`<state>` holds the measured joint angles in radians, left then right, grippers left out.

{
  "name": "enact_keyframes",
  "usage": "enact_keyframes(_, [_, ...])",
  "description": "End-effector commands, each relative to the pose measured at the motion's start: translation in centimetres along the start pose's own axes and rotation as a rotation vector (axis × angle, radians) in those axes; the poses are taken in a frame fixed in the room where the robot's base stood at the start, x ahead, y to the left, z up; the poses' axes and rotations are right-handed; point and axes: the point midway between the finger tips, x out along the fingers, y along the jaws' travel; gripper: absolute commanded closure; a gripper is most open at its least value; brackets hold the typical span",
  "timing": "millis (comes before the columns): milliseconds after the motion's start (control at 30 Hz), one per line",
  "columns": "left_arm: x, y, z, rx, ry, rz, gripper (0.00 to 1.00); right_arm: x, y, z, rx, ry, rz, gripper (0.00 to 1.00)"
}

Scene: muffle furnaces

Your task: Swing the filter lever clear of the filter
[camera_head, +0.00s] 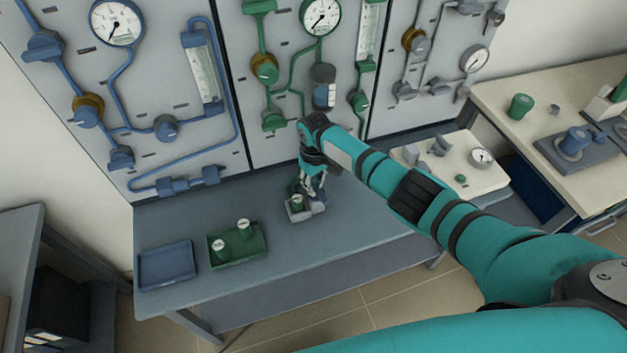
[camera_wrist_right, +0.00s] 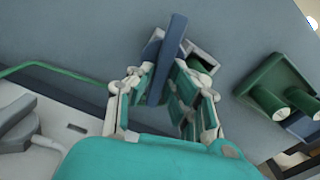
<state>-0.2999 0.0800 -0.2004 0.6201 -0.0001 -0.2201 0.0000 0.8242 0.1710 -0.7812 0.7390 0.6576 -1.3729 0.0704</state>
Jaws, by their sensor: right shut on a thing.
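My right gripper (camera_head: 311,188) reaches down to a small grey fixture (camera_head: 306,212) on the bench. A green cylinder with a pale top, which looks like the filter (camera_head: 297,200), stands at that fixture. In the right wrist view my right gripper (camera_wrist_right: 160,80) has its fingers on both sides of a long dark blue bar, which looks like the lever (camera_wrist_right: 172,45), and is shut on it. The bar crosses the grey fixture (camera_wrist_right: 201,48). Green shows in the fixture's dark opening beside the bar. The fingers partly hide the fixture. My left gripper is out of view.
A green tray (camera_head: 258,251) with two green cylinders stands left of the fixture, beside an empty blue tray (camera_head: 166,283). Behind are panels with blue and green pipes and gauges. A pale block with a gauge (camera_head: 483,157) stands right. Bench between trays and fixture is clear.

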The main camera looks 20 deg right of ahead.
Motion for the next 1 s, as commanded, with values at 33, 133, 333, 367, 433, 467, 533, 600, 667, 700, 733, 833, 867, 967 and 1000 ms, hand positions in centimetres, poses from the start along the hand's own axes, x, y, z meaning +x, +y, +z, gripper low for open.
enact_keyframes(33, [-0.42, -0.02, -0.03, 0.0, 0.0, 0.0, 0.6, -0.31, -0.04, -0.11, 0.035, 0.002, -0.002, 1.0])
enact_keyframes(133, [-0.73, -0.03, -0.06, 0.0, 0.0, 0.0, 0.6, -0.29, 0.07, -0.11, 0.102, 0.003, -0.001, 1.0])
enact_keyframes(333, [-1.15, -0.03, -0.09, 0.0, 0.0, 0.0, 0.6, -0.23, 0.19, -0.1, 0.2, 0.003, -0.001, 1.0])
enact_keyframes(367, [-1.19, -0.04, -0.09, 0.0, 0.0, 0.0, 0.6, -0.23, 0.22, -0.1, 0.211, 0.003, 0.0, 1.0])
enact_keyframes(433, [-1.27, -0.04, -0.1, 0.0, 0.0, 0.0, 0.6, -0.21, 0.27, -0.11, 0.231, 0.004, 0.0, 1.0])
enact_keyframes(467, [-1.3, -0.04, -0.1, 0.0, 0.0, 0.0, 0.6, -0.21, 0.28, -0.11, 0.239, 0.004, -0.001, 1.0])
enact_keyframes(533, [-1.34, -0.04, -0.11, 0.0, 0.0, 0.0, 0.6, -0.19, 0.31, -0.12, 0.253, 0.004, -0.001, 1.0])
enact_keyframes(600, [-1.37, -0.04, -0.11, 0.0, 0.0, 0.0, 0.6, -0.18, 0.32, -0.13, 0.261, 0.005, 0.0, 1.0])
enact_keyframes(667, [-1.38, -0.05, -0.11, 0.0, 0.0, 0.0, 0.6, -0.18, 0.33, -0.14, 0.265, 0.005, 0.0, 1.0])
enact_keyframes(700, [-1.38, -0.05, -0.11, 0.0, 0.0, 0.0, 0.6, -0.18, 0.34, -0.15, 0.267, 0.005, 0.0, 1.0])
enact_keyframes(733, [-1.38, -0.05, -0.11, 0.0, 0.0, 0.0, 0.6, -0.18, 0.34, -0.15, 0.268, 0.005, 0.0, 1.0])
enact_keyframes(833, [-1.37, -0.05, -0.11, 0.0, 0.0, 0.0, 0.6, -0.18, 0.35, -0.17, 0.269, 0.006, 0.0, 1.0])
enact_keyframes(867, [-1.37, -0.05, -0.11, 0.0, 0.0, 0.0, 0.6, -0.19, 0.36, -0.17, 0.269, 0.006, 0.0, 1.0])
enact_keyframes(967, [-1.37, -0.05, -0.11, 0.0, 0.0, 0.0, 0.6, -0.2, 0.36, -0.18, 0.269, 0.006, 0.0, 1.0])
enact_keyframes(1000, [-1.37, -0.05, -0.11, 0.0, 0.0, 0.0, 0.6, -0.2, 0.36, -0.19, 0.269, 0.007, 0.0, 1.0])
